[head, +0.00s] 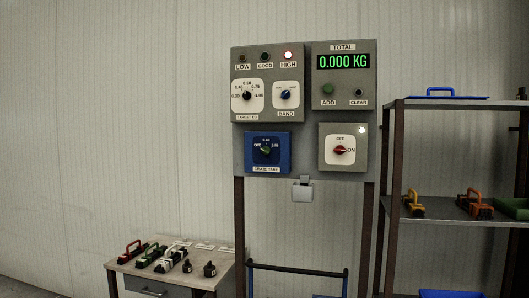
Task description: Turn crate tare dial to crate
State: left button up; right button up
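The crate tare dial (266,149) is a small dark green knob on a blue plate (283,165) labelled CRATE TARE, at the lower left of the wall panel. Its marks read OFF at the left, a number at the top and another at the right. The knob looks tilted toward the upper left, but its exact setting is too small to tell. Neither of my grippers is in the head view, and nothing touches the dial.
Above are the target dial (247,95), band dial (286,95) and lit HIGH lamp (288,55). The display (343,62) reads 0.000 KG. The red switch (340,150) points to ON. A bench (190,279) stands left and a shelf rack (455,222) right.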

aim_at(266, 150)
jog(key=i+l+z, duration=0.2)
jog(key=i, duration=0.35)
jog(key=i+l+z, duration=0.15)
jog(key=i+l, duration=0.15)
jog(key=i, duration=0.25)
jog(key=i+l+z, duration=0.2)
jog(key=i, duration=0.35)
